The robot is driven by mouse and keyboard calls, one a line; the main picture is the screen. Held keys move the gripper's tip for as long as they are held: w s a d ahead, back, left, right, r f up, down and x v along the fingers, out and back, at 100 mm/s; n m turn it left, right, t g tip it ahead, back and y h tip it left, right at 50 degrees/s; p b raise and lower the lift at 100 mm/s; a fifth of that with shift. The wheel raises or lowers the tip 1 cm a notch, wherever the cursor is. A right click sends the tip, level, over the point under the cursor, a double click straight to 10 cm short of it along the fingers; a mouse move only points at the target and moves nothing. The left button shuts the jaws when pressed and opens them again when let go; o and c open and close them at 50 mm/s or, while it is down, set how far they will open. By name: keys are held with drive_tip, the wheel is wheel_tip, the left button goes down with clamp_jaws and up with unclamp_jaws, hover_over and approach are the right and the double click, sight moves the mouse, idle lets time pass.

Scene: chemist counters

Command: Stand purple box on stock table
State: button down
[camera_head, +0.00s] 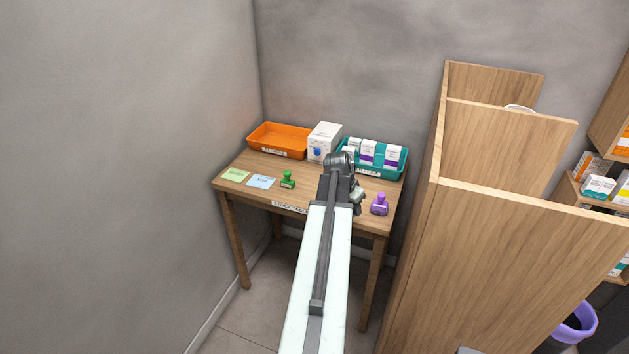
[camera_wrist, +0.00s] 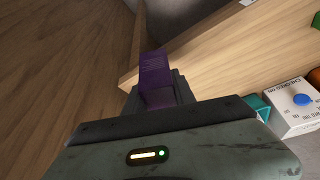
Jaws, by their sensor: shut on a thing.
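My gripper (camera_wrist: 157,92) is shut on a dark purple box (camera_wrist: 155,68) in the wrist view. The box sticks out beyond the fingers, and its label side is not shown. In the head view my gripper (camera_head: 340,163) is over the right half of the stock table (camera_head: 235,190) and hides the box. The table is a wooden one with a label on its front edge. I cannot tell whether the box touches the tabletop.
An orange tray (camera_head: 279,140), a white box (camera_head: 324,142) and a teal tray (camera_head: 391,169) of small boxes line the table's back. A green stamp (camera_head: 288,180), a purple stamp (camera_head: 379,204) and two cards are in front. A tall wooden partition (camera_head: 500,250) stands close on the right.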

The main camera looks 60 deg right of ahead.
drive_tip(key=shift+s+f, duration=0.35)
drive_tip(key=shift+f, duration=0.45)
drive_tip(key=shift+w+d+r, duration=0.1)
drive_tip(key=shift+d+r, duration=0.05)
drive_tip(key=shift+r, duration=0.1)
drive_tip(key=w+d, duration=0.3)
drive_tip(key=d, duration=0.1)
drive_tip(key=w+d+f, duration=0.1)
drive_tip(key=w+d, duration=0.2)
drive_tip(key=w+d+b, duration=0.1)
drive_tip(key=w+d, duration=0.3)
drive_tip(key=shift+w+d+f, duration=0.1)
drive_tip(key=shift+d+f, duration=0.1)
drive_tip(key=shift+d, duration=0.1)
wheel_tip(320, 180, down, 4)
drive_tip(key=b, duration=0.4)
drive_tip(key=shift+w+r, duration=0.1)
drive_tip(key=shift+r, duration=0.15)
drive_tip(key=shift+f, duration=0.2)
drive_tip(key=c, duration=1)
unclamp_jaws()
drive_tip(key=shift+c, duration=0.2)
